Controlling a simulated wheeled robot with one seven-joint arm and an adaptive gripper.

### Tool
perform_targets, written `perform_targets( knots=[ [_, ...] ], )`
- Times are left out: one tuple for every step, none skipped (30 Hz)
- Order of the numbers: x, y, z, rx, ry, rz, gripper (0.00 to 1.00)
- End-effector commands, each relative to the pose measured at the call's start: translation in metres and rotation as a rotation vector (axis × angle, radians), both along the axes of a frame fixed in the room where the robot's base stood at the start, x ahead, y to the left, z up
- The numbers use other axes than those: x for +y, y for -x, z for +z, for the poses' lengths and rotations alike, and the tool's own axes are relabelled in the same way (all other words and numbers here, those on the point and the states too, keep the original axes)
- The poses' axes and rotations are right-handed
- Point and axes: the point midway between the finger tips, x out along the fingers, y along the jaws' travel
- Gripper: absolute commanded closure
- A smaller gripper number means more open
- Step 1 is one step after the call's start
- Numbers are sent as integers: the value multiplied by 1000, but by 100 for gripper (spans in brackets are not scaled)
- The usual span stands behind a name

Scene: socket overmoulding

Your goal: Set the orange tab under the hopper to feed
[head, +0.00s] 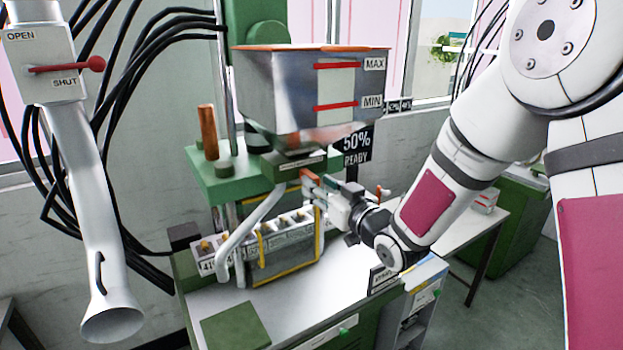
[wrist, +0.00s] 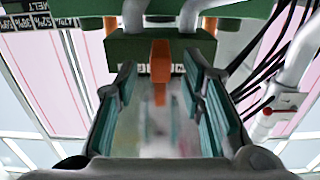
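The orange tab (head: 306,177) sits under the steel hopper (head: 285,95), at the front of the dark block below it. In the wrist view the orange tab (wrist: 160,72) hangs upright in front of a green block (wrist: 125,48), whose white lettering it partly covers. My gripper (head: 318,184) is at the tab from the right in the head view. In the wrist view its teal-padded fingers (wrist: 162,95) are wide apart, one on each side of the tab, with gaps on both sides. The setting words on the block are too small to read.
A pipe at left carries a red lever (head: 75,66) between OPEN and SHUT labels. A display (head: 357,147) reads 50% READY. A mould block with yellow edges (head: 285,275) stands on the bench (head: 325,300) below my gripper. White pipes (head: 245,230) run down left of the tab.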

Motion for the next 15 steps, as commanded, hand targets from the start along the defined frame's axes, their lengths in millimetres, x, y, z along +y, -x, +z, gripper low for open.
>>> perform_targets(
  knots=[
    [6, -7, 0, -1, -1, 3, 63],
    [9, -10, 0, 0, 0, 3, 63],
    [12, -15, 0, -1, -1, 2, 63],
    [13, -18, 0, 0, 0, 2, 63],
    [15, -21, 0, 0, 0, 1, 63],
    [17, -25, 0, 0, 0, 1, 63],
    [19, -26, 0, 1, 1, 1, 63],
    [20, -28, 0, 0, 0, 1, 63],
    [21, -30, 0, 0, 0, 1, 63],
    [22, -31, 0, 0, 0, 1, 63],
    [22, -32, 0, 0, 0, 1, 63],
    [23, -33, 0, 0, 0, 0, 63],
    [23, -33, 0, 0, 0, 0, 63],
    [23, -33, 0, 1, 1, 0, 63],
    [23, -33, 0, 1, 1, 0, 63]
  ],
)
